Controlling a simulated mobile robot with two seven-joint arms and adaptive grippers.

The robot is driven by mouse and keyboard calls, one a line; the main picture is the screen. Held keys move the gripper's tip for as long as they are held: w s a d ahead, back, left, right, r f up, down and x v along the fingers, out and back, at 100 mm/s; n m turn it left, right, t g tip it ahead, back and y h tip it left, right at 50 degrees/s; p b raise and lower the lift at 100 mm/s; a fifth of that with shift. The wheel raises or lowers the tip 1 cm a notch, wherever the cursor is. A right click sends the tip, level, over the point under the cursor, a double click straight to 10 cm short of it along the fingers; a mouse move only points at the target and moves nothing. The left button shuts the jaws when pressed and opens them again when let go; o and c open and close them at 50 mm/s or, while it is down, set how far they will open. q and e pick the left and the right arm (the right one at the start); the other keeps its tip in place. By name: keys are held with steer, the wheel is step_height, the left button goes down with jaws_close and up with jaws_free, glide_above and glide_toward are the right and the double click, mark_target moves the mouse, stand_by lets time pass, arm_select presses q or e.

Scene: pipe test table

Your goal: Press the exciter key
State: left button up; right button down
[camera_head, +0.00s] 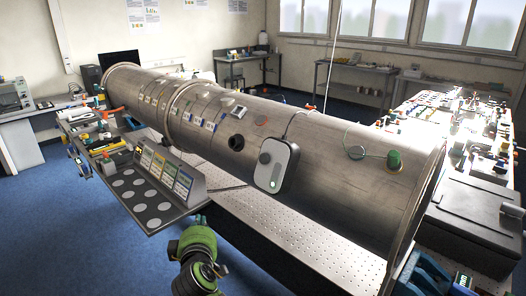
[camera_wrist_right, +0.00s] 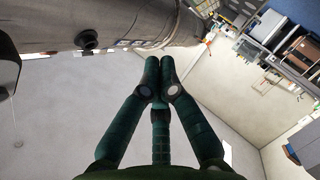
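A grey box with rounded corners (camera_head: 276,165) is fixed to the side of the large steel pipe (camera_head: 330,150). It has a dark round knob and a small lit green light; I cannot tell which part is the exciter key. My right gripper (camera_head: 202,222), green and dark, is low in front of the pipe, left of and below the box, apart from both. In the right wrist view its fingers (camera_wrist_right: 160,62) are together at the tips, with nothing visible between them. The pipe also shows there at upper left (camera_wrist_right: 40,22). My left gripper is not in view.
A sloped panel with labelled cards (camera_head: 165,171) and a shelf with grey discs (camera_head: 137,196) stand left of my right gripper. A black port (camera_head: 236,142) sticks out of the pipe. A perforated metal table (camera_head: 300,240) lies below the pipe. A black case (camera_head: 475,222) is at right.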

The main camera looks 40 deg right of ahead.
steer(key=s+d+r+m+h+p, duration=0.1)
steer(key=s+d+r+m+h, duration=0.1)
steer(key=r, duration=0.7)
steer(key=s+d+r+m+h, duration=0.2)
steer(key=s+d+r+h, duration=0.1)
steer(key=r, duration=0.6)
steer(key=shift+s+r+g+p, duration=0.3)
steer(key=shift+s+r+p, duration=0.05)
steer(key=shift+s, duration=0.45)
steer(key=shift+d+f, duration=0.1)
steer(key=shift+d, duration=0.05)
